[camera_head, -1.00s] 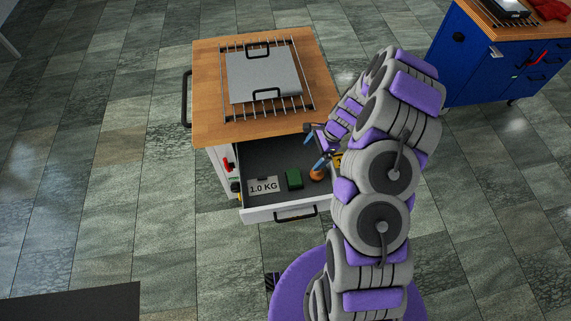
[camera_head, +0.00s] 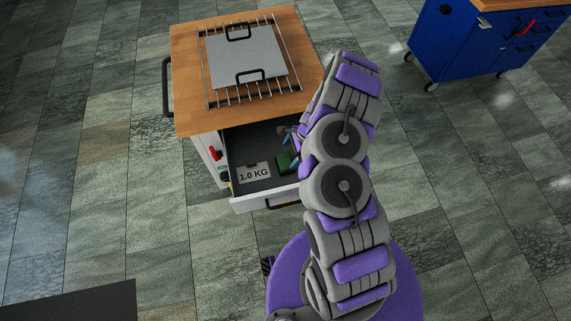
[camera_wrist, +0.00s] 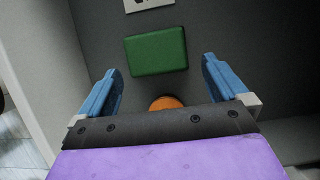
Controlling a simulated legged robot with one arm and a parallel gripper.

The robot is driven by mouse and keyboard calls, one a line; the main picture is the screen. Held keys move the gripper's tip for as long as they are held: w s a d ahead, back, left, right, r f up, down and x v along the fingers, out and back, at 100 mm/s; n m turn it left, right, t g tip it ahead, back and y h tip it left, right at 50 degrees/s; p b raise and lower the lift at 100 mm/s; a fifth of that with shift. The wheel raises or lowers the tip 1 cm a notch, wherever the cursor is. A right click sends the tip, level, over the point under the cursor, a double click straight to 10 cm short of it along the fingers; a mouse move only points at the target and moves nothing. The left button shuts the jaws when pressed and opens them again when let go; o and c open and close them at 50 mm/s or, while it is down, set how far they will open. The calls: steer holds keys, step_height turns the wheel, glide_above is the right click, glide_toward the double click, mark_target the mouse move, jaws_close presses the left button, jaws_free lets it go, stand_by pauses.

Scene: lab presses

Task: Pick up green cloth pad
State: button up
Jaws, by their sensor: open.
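The green cloth pad (camera_head: 283,162) lies on the floor of the open drawer (camera_head: 240,204), to the right of the 1.0 KG plate. In the wrist view the green pad (camera_wrist: 156,51) is ahead of my gripper (camera_wrist: 161,85), between the lines of its two blue fingers. The fingers are apart and nothing is between their tips. My gripper (camera_head: 291,142) is at the drawer in the head view, partly hidden by my arm. The pad's right side is partly covered by the gripper there.
A 1.0 KG plate (camera_head: 254,173) lies in the drawer; its edge shows in the wrist view (camera_wrist: 148,3). An orange round thing (camera_wrist: 166,103) is near the gripper's base. The cabinet's wooden top (camera_head: 188,73) holds a rack with a grey plate (camera_head: 245,60). A blue cabinet (camera_head: 455,45) stands right.

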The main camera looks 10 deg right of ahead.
mark_target(285, 160)
steer(key=shift+a+f, duration=0.35)
steer(key=b+x, duration=0.1)
steer(key=x, duration=0.2)
steer(key=b+x, duration=0.1)
steer(key=shift+s+a+f+b, duration=0.25)
steer(key=shift+a+b, duration=0.05)
steer(key=shift+a, duration=0.05)
steer(key=shift+r, duration=0.1)
steer(key=shift+d, duration=0.1)
steer(key=c, duration=0.7)
